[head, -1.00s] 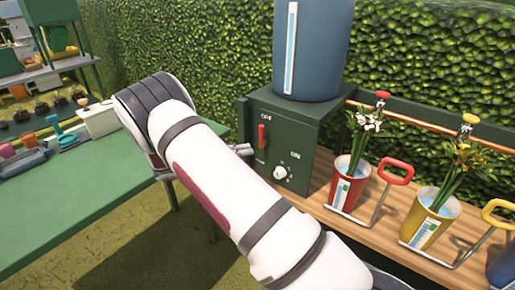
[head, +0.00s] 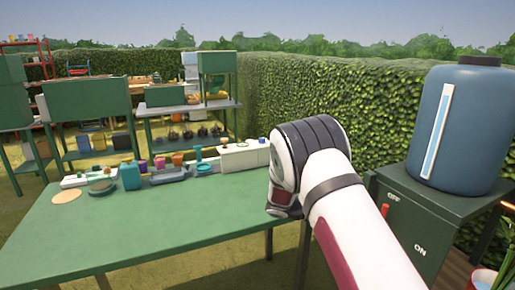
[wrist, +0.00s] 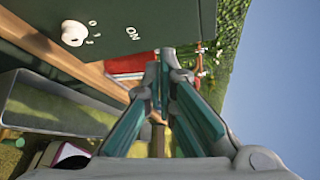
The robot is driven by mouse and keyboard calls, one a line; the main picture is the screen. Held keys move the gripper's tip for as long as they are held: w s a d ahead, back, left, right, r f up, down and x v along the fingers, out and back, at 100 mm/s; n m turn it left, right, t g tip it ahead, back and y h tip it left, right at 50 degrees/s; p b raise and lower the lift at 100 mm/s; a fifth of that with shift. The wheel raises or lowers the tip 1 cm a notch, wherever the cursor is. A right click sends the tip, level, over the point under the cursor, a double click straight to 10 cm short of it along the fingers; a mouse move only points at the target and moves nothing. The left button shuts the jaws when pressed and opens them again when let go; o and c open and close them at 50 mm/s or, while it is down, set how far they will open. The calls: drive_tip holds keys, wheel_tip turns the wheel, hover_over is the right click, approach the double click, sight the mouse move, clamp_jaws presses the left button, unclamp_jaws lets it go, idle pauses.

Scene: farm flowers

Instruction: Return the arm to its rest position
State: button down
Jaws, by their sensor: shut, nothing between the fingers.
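My white and black arm crosses the right half of the head view, its elbow in front of the green table (head: 150,235). My gripper (wrist: 165,62) is hidden in the head view. In the wrist view its two teal fingers come together at the tips with nothing held. The fingertips show close to the lower edge of a dark green control box (wrist: 120,20). I cannot tell how wide the gap to the box is.
The control box (head: 425,220), with OFF and ON labels, carries a blue tank (head: 460,130) at the right. Several small items stand along the table's far edge. A hedge (head: 330,100) runs behind. The table's front is clear.

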drive_tip(key=s+a+r+m+t+y+p, duration=0.1)
drive_tip(key=s+r+m+y+p, duration=0.1)
drive_tip(key=s+r+m+y, duration=0.45)
drive_tip(key=s+a+r+m+y+p, duration=0.2)
drive_tip(key=s+r+m+y+p, duration=0.1)
drive_tip(key=s+r+m, duration=0.65)
drive_tip(key=s+a+r+m+t+y+p, duration=0.1)
drive_tip(key=s+a+r+m+t+y, duration=0.1)
drive_tip(key=s, duration=0.5)
drive_tip(key=s+a+r+m+t+y+p, duration=0.2)
drive_tip(key=s+a+r+m, duration=0.2)
drive_tip(key=s+m, duration=0.3)
drive_tip(key=s+a+r+m+t+y+p, duration=0.2)
drive_tip(key=s+a+r+m+t, duration=0.1)
drive_tip(key=s, duration=0.4)
drive_tip(key=shift+a+r+m, duration=0.3)
drive_tip(key=shift+r+m, duration=0.55)
drive_tip(key=shift+m, duration=0.35)
drive_tip(key=shift+s+d, duration=0.1)
